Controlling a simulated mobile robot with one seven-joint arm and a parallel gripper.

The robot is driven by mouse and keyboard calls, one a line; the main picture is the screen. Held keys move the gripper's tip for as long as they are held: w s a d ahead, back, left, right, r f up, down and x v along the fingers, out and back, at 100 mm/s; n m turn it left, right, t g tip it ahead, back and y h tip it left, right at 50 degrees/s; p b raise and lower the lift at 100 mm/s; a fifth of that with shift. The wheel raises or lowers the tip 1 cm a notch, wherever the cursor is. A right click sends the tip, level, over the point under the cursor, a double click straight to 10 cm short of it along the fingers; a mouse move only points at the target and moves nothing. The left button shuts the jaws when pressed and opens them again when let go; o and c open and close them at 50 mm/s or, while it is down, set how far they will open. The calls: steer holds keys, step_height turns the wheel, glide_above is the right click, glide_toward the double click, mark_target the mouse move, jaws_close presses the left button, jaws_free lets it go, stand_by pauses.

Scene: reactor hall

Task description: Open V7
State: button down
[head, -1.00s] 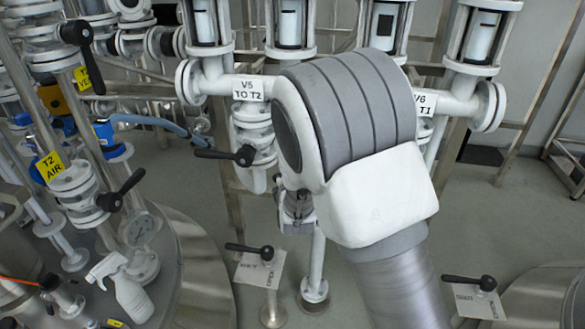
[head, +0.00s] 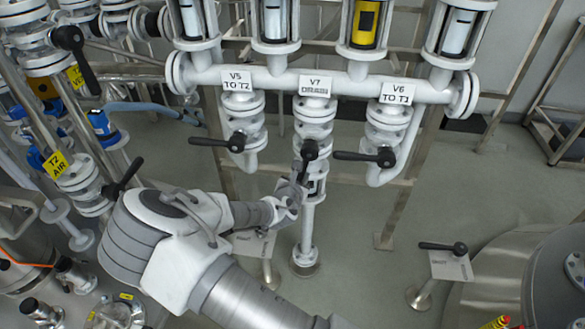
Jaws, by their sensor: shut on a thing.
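The valve V7 (head: 313,120) is the middle one of three white valves under a white horizontal pipe. Its label (head: 314,86) reads V7 and what looks like DRAIN. Its black handle (head: 310,149) shows a round hub, with the lever running down and toward me. My gripper (head: 300,177) is at this lever, just below the hub, and is shut on it. The fingers are small and partly hidden here, so the exact grip is hard to see.
V5 (head: 241,118) is on the left and V6 (head: 387,130) on the right, close to V7; their black levers point left. A stand with a black lever (head: 443,248) is at lower right. The T2 AIR valve (head: 83,185) is near my arm.

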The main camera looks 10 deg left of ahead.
steer(key=shift+d+f+n+h, duration=0.1)
steer(key=shift+d+n+h, duration=0.65)
steer(key=shift+d, duration=0.75)
steer(key=c, duration=0.7)
jaws_free()
steer(key=shift+a, duration=0.1)
steer(key=shift+s+a, duration=0.1)
